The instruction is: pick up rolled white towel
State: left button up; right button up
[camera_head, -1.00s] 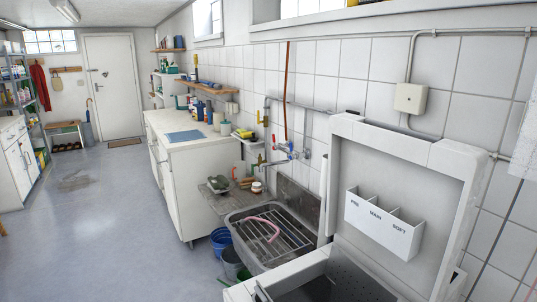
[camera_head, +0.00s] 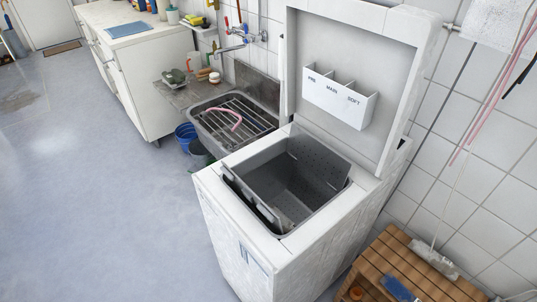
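I cannot make out a rolled white towel in the current head view. A narrow white upright shape (camera_head: 283,66) stands beside the washer's raised lid, but I cannot tell what it is. The white top-loading washer (camera_head: 222,204) stands open in the middle, and its dark grey drum (camera_head: 300,187) looks empty where its inside shows. Neither of my grippers is in view.
A grey sink (camera_head: 210,135) with a rack and pink hose adjoins the washer. A blue bucket (camera_head: 186,133) stands below it. A wooden slatted bench (camera_head: 446,287) with brushes is at lower right. A white counter (camera_head: 118,31) is at upper left.

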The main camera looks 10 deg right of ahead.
aim_at(442, 264)
jog(key=z, duration=1.9)
jog(key=i+l+u, duration=0.15)
jog(key=l+u, duration=0.2)
jog(key=i+l+u, duration=0.1)
jog(key=l+u, duration=0.25)
jog(key=l, duration=0.25)
jog(key=i+l+u, duration=0.1)
jog(key=l+u, duration=0.25)
jog(key=l, duration=0.15)
